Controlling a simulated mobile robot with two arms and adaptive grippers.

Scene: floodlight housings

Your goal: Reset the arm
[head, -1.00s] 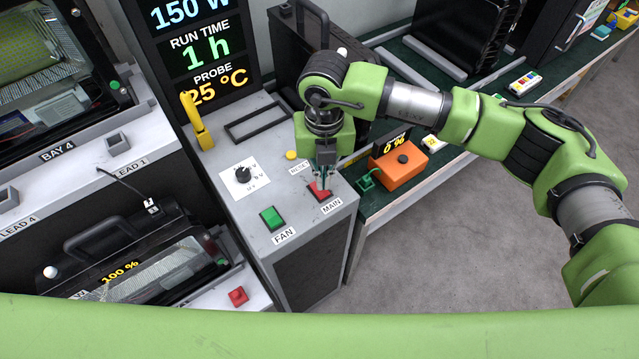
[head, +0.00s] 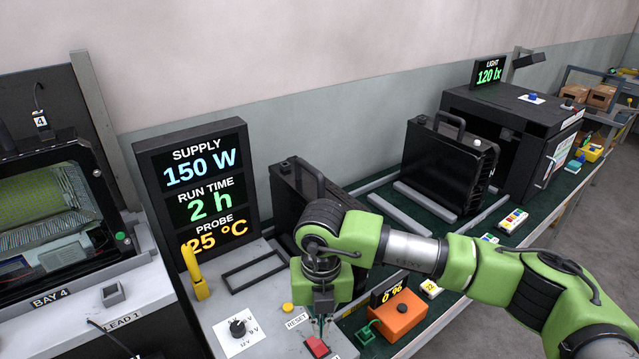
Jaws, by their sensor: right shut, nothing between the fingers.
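My right arm reaches in from the right, green with grey joints. Its gripper (head: 323,326) points down at the console, shut and empty, just above or beside the red MAIN switch (head: 316,346). I cannot tell whether it touches the switch. The yellow RESET button (head: 287,308) is to the left of the gripper. My left gripper is out of view.
The display panel (head: 200,190) reads 150 W, 2 h and 25 °C. A rotary knob (head: 237,327) is on the console. An orange box (head: 398,316) is close to the right of the gripper. Black housings (head: 450,165) stand on the green bench behind the arm.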

